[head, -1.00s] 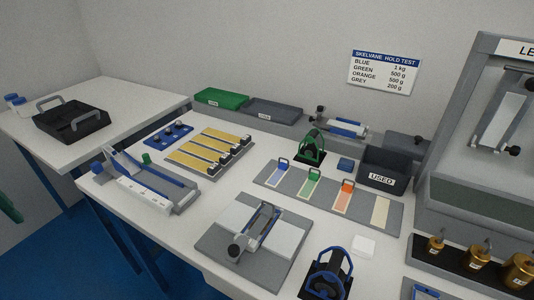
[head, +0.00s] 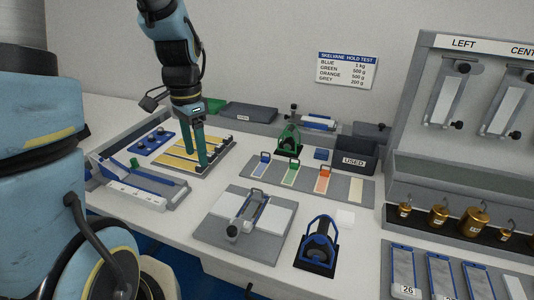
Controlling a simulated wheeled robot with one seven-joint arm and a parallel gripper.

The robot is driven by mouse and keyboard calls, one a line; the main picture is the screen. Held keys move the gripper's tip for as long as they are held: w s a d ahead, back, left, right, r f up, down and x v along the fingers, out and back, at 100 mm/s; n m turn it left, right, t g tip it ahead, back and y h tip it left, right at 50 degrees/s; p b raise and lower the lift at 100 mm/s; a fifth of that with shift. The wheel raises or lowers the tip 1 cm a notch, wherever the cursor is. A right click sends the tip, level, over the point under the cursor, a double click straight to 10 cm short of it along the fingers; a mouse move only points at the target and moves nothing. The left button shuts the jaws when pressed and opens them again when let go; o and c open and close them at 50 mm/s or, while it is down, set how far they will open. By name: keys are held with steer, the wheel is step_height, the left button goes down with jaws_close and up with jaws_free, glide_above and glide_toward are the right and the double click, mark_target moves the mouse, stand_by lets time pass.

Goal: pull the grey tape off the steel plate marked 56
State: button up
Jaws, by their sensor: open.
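My gripper (head: 195,160) points down with its two green fingers apart. It is over the right part of the board with yellow strips (head: 170,161), and nothing shows between the fingers. I cannot read 56 on any plate. Steel plates lie in blue-edged slots at the lower right; one plate (head: 403,268) has a label that looks like 26, and labels of the others are cut off or unreadable. Pale plates also hang on the tester, one on the left (head: 436,102). No grey tape can be made out on any plate.
A grey strip board (head: 343,190) holds blue, green and orange tabs. The box marked USED (head: 352,161) stands behind it. A grey fixture (head: 268,252), a blue-black stand (head: 317,246) and brass weights (head: 438,215) are nearer. A blue-railed device (head: 135,190) is at the left.

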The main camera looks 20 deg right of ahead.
mark_target(255, 195)
steer(key=s+d+f+m+g+y, duration=0.1)
steer(key=s+d+m, duration=0.1)
steer(key=d+m, duration=0.45)
steer(key=s+d+f+m, duration=0.1)
steer(key=d+f+m, duration=0.1)
steer(key=d+m, duration=0.5)
steer(key=shift+n, duration=0.45)
steer(key=f, duration=0.3)
steer(key=s+f+p, duration=0.1)
steer(key=f, duration=0.2)
steer(key=f+p, duration=0.1)
steer(key=f, duration=0.3)
steer(key=shift+s+a, duration=0.2)
steer(key=shift+a, duration=0.15)
jaws_close()
stand_by(0.4)
